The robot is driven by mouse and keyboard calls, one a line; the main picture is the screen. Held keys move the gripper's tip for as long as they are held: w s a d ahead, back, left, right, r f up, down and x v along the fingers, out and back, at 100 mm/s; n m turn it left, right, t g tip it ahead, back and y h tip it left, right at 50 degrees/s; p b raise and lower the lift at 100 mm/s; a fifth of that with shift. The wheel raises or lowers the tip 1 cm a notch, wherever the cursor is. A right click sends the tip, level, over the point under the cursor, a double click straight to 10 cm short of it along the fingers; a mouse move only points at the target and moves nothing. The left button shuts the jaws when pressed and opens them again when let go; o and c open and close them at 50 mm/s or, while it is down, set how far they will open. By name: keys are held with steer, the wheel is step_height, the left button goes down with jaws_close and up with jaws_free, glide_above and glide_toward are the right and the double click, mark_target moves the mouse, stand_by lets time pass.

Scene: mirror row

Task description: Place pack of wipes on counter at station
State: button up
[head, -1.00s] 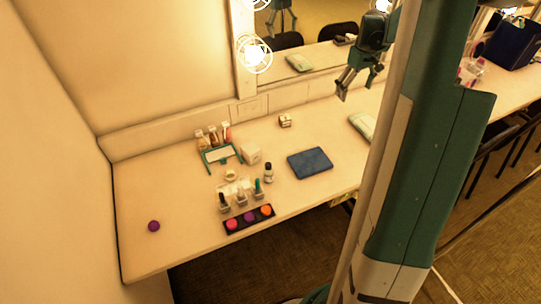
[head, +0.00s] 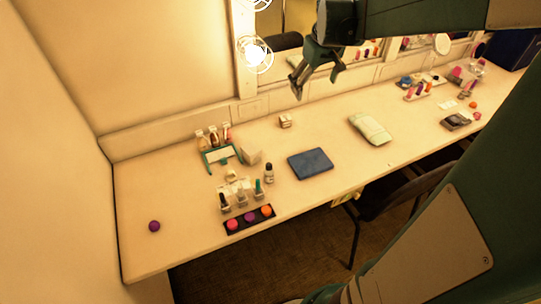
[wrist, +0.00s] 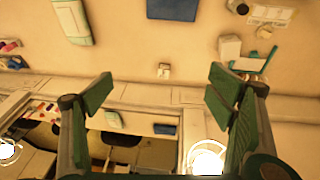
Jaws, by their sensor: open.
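The pack of wipes (head: 370,128), pale with green edging, lies flat on the counter (head: 340,200), right of a dark blue flat item. It also shows at the upper left of the wrist view (wrist: 74,22). My gripper (head: 316,84) is open and empty, above the back of the counter near the mirror, left of the pack and apart from it. In the wrist view its spread fingers (wrist: 160,88) have nothing between them.
The dark blue flat item (head: 310,163) and a small white box (head: 285,121) lie nearby. Bottles and a colour palette (head: 249,218) crowd the left part. More cosmetics sit far right. The mirror and lit bulb (head: 256,54) stand behind. A chair (head: 400,195) is in front.

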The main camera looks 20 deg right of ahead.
steer(key=s+a+t, duration=0.2)
steer(key=s+a, duration=0.9)
steer(key=a, duration=0.2)
steer(key=s+a+f+t+y, duration=0.1)
steer(key=s+a+t, duration=0.1)
steer(key=s+a, duration=0.9)
steer(key=a, duration=0.3)
steer(key=shift+f, duration=0.2)
